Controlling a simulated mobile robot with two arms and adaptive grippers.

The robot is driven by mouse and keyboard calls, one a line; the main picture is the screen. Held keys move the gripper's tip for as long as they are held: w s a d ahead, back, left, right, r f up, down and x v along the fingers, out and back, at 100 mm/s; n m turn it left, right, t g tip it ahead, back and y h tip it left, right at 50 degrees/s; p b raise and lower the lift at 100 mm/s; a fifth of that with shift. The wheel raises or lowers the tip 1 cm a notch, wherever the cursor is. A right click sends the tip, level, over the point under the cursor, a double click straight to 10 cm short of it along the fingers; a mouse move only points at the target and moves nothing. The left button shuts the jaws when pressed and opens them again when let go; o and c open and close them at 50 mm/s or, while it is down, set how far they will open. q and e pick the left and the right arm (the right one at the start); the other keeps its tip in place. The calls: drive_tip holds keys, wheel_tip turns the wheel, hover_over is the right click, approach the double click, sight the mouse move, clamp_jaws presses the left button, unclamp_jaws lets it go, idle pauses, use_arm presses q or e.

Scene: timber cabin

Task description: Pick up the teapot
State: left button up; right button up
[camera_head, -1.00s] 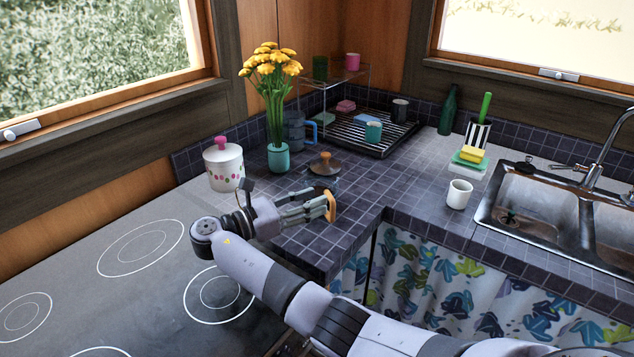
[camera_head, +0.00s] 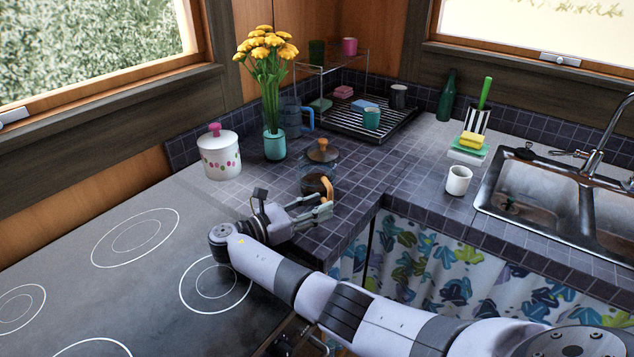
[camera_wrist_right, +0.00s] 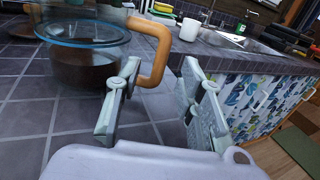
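The teapot (camera_head: 322,155) is a glass pot with dark liquid inside, a lid with a wooden knob and a curved wooden handle (camera_head: 327,184). It stands upright on the tiled counter near the inner corner. My right gripper (camera_head: 322,212) is just in front of the handle, open and empty. In the right wrist view, the teapot (camera_wrist_right: 85,62) is at the upper left, its lid cut off by the frame. Its handle (camera_wrist_right: 157,55) shows just beyond the gap between the spread fingers of the right gripper (camera_wrist_right: 160,82). My left gripper is not in view.
A white canister (camera_head: 220,158), a vase of yellow flowers (camera_head: 275,146) and a blue mug (camera_head: 301,116) stand behind the teapot. A dish rack (camera_head: 378,132) is at the back. A white cup (camera_head: 459,180) stands by the sink (camera_head: 530,185). A stove top (camera_head: 130,285) is at left.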

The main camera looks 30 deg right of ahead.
sight(330, 199)
drive_tip(key=d, duration=0.4)
drive_tip(key=shift+p, duration=0.3)
drive_tip(key=shift+d, duration=0.1)
drive_tip(key=shift+w, duration=0.1)
drive_tip(key=shift+c, duration=1.4)
drive_tip(key=c, duration=0.6)
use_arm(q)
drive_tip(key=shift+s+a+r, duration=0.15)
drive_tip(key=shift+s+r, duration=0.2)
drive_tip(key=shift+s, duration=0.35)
use_arm(e)
clamp_jaws()
drive_tip(key=shift+r, duration=0.1)
